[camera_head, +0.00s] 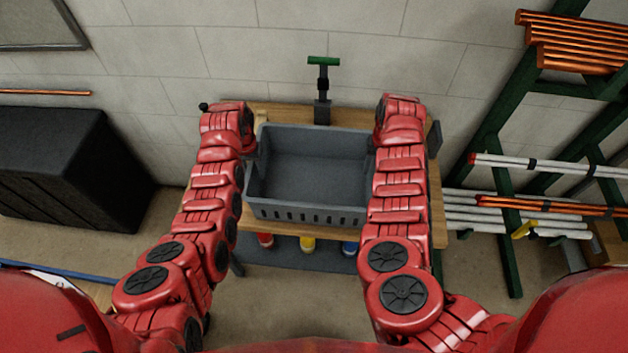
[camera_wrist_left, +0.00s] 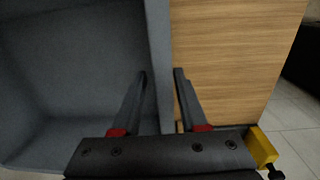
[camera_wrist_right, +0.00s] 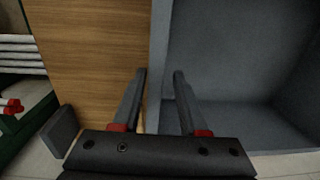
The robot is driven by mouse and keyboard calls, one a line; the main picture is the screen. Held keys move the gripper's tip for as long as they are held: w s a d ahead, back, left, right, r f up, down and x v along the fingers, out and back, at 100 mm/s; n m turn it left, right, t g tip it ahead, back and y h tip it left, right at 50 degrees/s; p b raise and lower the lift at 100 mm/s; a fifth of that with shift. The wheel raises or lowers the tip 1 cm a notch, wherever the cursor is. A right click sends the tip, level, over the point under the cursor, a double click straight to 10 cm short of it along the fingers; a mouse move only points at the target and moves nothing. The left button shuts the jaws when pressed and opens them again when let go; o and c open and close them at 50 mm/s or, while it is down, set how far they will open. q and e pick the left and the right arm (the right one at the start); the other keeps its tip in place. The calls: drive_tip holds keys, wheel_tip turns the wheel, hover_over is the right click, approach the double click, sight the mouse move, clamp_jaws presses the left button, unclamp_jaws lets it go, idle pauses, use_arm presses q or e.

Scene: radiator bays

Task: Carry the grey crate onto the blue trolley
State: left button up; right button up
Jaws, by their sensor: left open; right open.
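The grey crate (camera_head: 306,212) stands empty on a wooden bench (camera_head: 270,115), between my two arms. It also shows in the left wrist view (camera_wrist_left: 75,70) and the right wrist view (camera_wrist_right: 235,60). My left gripper (camera_wrist_left: 159,73) is open at the crate's left side wall, with a finger on each side of the wall. My right gripper (camera_wrist_right: 159,73) is open at the right side wall in the same way. My wrists hide both grippers in the head view. A blue edge (camera_head: 60,273) with some wood shows at the lower left; I cannot tell if it is the trolley.
A vice with a green handle (camera_head: 323,62) stands at the bench's back. Red, yellow and blue containers (camera_head: 307,244) sit below the bench. A black box (camera_head: 70,170) stands at the left. A green rack (camera_head: 500,130) with copper and white pipes stands at the right.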

sight(256, 177)
use_arm(q)
drive_tip(key=shift+d+f, duration=0.1)
drive_tip(key=shift+f, duration=1.5)
use_arm(e)
drive_tip(key=shift+f, duration=1.55)
